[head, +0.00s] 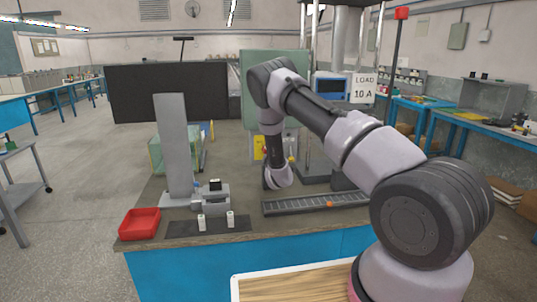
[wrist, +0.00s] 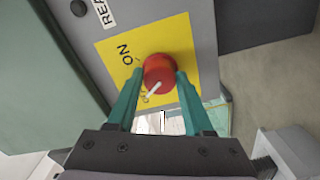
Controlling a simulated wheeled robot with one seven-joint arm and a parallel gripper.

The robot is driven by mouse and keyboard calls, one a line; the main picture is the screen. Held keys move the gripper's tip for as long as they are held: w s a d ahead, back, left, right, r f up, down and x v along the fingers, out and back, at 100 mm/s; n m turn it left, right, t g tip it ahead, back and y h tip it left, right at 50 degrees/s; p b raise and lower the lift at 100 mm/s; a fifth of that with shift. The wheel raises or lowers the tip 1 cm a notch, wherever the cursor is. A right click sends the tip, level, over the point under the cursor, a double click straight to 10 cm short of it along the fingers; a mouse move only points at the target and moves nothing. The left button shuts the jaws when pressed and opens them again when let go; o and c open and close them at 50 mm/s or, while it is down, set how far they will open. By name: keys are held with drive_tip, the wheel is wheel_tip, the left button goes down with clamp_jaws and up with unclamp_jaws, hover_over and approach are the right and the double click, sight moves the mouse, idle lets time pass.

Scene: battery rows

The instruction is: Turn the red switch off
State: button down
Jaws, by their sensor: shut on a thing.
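The red switch (wrist: 158,72) is a round knob with a white pointer line, on a yellow plate (wrist: 112,48) on a grey panel. My gripper (wrist: 160,76) has its two green fingers on either side of the knob and is shut on it. The pointer slants down and left in the wrist view, away from the printed ON. Another marking near the pointer's lower end is mostly hidden. In the head view the yellow plate (head: 259,147) shows beside my arm, which largely hides the switch.
A red tray (head: 140,223), a dark mat (head: 185,228) with two small white cylinders and a grey upright stand (head: 174,150) are on the bench's left. A LOAD 10 A sign (head: 364,87) stands behind my arm.

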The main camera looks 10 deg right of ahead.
drive_tip(key=shift+n, duration=1)
drive_tip(key=shift+f, duration=0.1)
drive_tip(key=shift+c, duration=1.5)
unclamp_jaws()
drive_tip(key=s, duration=1.1)
